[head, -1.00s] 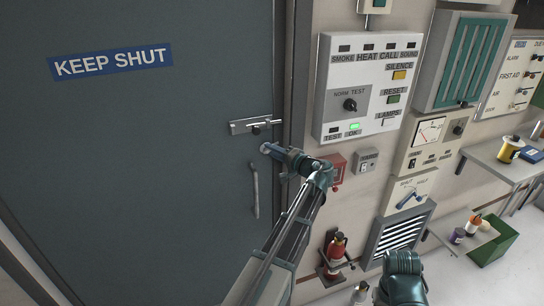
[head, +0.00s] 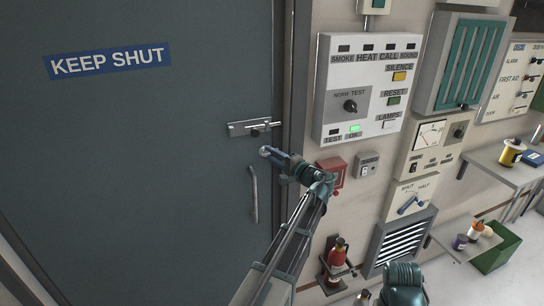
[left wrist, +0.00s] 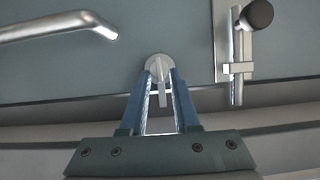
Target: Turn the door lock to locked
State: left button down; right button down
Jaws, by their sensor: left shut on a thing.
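The door lock (left wrist: 159,68) is a pale round plate with a narrow thumb-turn, on the grey door (head: 140,170). In the left wrist view the thumb-turn's bar points down the picture, between the fingers. My left gripper (left wrist: 161,80) is shut on it, with one blue finger on each side. In the head view my left gripper (head: 267,153) is at the door, below the slide bolt and above the door handle, and it hides the lock. My right gripper does not show.
The slide bolt (head: 250,127) is just above my left gripper; its black knob (left wrist: 259,14) shows in the left wrist view. The door handle (head: 254,194) is below. A red call box (head: 332,173) and alarm panel (head: 367,85) are on the wall at right.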

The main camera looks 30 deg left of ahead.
pick_arm(q)
jog(key=shift+f, duration=0.1)
jog(key=c, duration=0.9)
grip_release()
jog(key=shift+d, duration=0.1)
jog(key=v, duration=1.3)
jog(key=shift+s+d, duration=0.15)
jog(key=shift+d, duration=0.15)
jog(key=s+d+f+g+h, duration=0.2)
jog(key=s+d+f+h, duration=0.35)
jog(key=f, duration=0.25)
jog(key=s+d+f+g+h, duration=0.1)
jog(key=s+d+f+h, duration=0.3)
jog(key=s+f, duration=0.35)
jog(key=s+d+f+g+h, duration=0.1)
jog(key=s+d+f+h, duration=0.1)
jog(key=s+d, duration=0.2)
jog(key=s+d+f+g+h, duration=0.1)
jog(key=s+d+f+h, duration=0.1)
jog(key=d, duration=0.3)
jog(key=s+d+f+h, duration=0.2)
jog(key=s+d, duration=0.2)
jog(key=s, duration=0.1)
jog(key=shift+s+d+f+g+h, duration=0.15)
jog(key=shift+s+d+g+h, duration=0.15)
jog(key=shift+s+g, duration=0.1)
